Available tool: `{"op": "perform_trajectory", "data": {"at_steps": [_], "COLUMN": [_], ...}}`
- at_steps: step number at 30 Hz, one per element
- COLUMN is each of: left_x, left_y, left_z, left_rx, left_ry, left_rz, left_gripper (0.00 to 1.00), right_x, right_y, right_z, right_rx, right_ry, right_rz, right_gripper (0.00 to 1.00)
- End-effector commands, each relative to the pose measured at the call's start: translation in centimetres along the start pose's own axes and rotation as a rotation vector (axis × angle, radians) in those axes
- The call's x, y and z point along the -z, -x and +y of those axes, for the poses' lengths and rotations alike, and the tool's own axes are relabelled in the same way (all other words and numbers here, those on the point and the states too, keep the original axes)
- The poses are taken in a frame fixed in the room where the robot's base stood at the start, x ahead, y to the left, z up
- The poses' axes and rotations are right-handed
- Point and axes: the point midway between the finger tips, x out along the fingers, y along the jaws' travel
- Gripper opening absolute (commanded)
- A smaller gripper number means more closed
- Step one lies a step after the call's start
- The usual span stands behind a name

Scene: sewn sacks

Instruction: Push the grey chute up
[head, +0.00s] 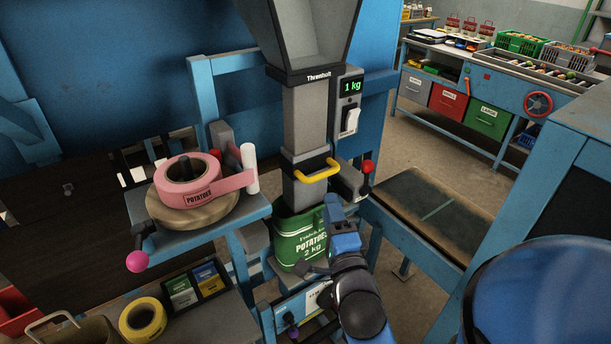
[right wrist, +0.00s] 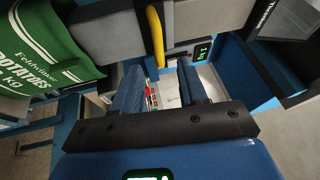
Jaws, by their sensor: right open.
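The grey chute (head: 304,120) stands upright in the middle of the head view below a hopper. A yellow handle (head: 318,171) crosses its lower part. Its lower end goes into the mouth of a green potato sack (head: 293,243). My right gripper (head: 335,207) is in front of the sack, just below and right of the handle in the picture. In the right wrist view its jaws (right wrist: 160,85) are open, with nothing held between them. The yellow handle (right wrist: 155,35) shows just beyond them; I cannot tell whether they touch. My left gripper is not in view.
A control box (head: 348,110) reads 1 kg right of the chute. A red-knobbed lever (head: 368,167) is below it. A pink tape roll (head: 187,185) sits on a blue stand at left. A dark belt (head: 425,208) lies at right. Crates stand on a bench behind.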

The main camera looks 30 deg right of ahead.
Motion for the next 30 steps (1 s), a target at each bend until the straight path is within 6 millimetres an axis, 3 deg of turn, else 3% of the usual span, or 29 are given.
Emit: {"op": "perform_trajectory", "data": {"at_steps": [8,21,30], "left_x": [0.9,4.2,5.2], "left_y": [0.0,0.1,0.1], "left_z": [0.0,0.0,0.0], "left_rx": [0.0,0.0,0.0], "left_ry": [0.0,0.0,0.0], "left_rz": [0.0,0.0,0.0], "left_gripper": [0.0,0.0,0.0], "right_x": [0.0,0.1,0.0], "right_y": [-1.3,-8.0,-10.6], "right_z": [-0.1,-0.1,0.2], "right_rx": [-0.007,-0.007,-0.007], "right_ry": [-0.078,-0.075,-0.075], "right_rz": [0.002,0.002,0.001], "right_gripper": [0.42,0.42,0.42]}}
